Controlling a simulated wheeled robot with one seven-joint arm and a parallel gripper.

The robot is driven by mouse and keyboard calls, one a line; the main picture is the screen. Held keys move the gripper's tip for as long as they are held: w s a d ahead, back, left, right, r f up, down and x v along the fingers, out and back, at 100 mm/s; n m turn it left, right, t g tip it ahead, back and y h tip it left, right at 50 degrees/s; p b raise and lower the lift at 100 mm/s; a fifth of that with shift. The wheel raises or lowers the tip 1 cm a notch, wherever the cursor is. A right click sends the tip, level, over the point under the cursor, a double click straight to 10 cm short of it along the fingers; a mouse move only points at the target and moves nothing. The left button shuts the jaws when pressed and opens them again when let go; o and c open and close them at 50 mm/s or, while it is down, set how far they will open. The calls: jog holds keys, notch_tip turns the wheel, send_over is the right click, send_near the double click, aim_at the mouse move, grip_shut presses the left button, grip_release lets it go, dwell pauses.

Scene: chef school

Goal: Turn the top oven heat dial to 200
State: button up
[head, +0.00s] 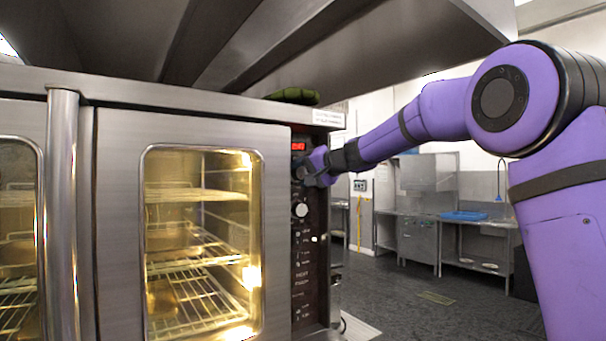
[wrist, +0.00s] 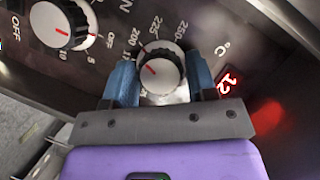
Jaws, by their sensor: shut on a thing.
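The top oven heat dial (wrist: 160,72) is a round white-and-silver knob with a short red mark on its left side. Numbers including 200, 225 and 250 are printed around it on the dark panel. The mark faces left, on the side of the lower numbers and 200; I cannot tell the exact value. My gripper (wrist: 163,88) has its two blue fingers on either side of the dial, shut on it. In the head view my gripper (head: 308,174) is at the upper part of the oven's control panel (head: 308,260), hiding the dial there.
A second dial (wrist: 60,25) marked OFF, 5 and 10 is beside it; it also shows lower on the panel in the head view (head: 300,209). A red-lit display (head: 298,146) is just above my gripper. The lit oven (head: 120,220) fills the left. A green item (head: 293,96) lies on top.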

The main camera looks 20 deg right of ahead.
jog(key=o, duration=0.8)
jog(key=shift+a, duration=0.1)
jog(key=v, duration=1)
jog(key=shift+s+d, duration=0.25)
jog(key=shift+d, duration=0.05)
